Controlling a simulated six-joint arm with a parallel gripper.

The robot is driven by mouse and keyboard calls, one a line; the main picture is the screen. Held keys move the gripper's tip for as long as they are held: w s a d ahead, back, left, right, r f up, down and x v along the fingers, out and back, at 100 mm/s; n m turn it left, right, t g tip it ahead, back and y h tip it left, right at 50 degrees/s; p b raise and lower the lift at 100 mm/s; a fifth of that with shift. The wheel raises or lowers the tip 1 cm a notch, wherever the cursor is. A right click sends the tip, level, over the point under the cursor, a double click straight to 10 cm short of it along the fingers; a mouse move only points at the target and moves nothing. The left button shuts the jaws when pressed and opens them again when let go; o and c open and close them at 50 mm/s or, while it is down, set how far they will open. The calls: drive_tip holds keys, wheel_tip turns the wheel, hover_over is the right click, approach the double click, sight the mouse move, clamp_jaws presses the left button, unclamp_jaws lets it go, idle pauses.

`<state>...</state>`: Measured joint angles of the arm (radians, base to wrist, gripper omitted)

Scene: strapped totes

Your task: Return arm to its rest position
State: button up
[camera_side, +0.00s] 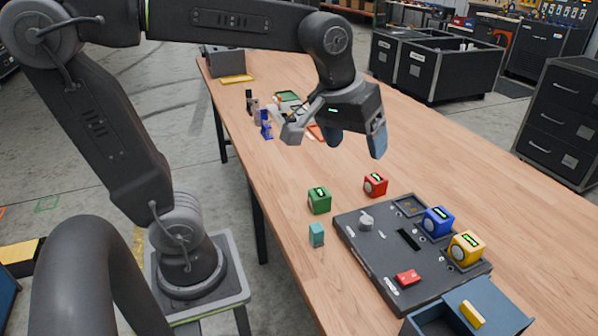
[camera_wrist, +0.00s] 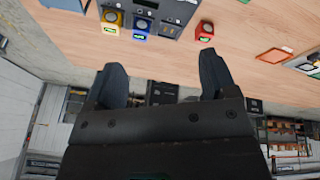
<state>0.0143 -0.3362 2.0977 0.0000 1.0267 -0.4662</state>
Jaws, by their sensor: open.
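My gripper (camera_side: 354,140) is raised above the wooden table (camera_side: 440,150), behind the coloured cubes in the side view. Its two dark fingers stand well apart with nothing between them. In the wrist view my gripper (camera_wrist: 158,82) also shows open and empty, with the table edge and the floor beyond it. My arm reaches from its pedestal at the left, over the table, and bends down at the wrist.
A dark panel (camera_side: 368,262) holds a blue cube (camera_side: 438,222) and a yellow cube (camera_side: 466,248). A green cube (camera_side: 319,201), a red cube (camera_side: 375,185) and a teal block (camera_side: 317,235) stand on the table. A blue-grey drawer box (camera_side: 505,313) is at the front.

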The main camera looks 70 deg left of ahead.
drive_tip(key=s+f+m+t, duration=0.1)
drive_tip(key=s+f+m, duration=0.3)
drive_tip(key=s, duration=0.5)
drive_tip(key=shift+s+a+f+m+t, duration=0.2)
drive_tip(key=shift+s+f+m+t, duration=0.1)
drive_tip(key=shift+m, duration=0.3)
drive_tip(key=shift+o, duration=0.4)
drive_tip(key=shift+r, duration=0.1)
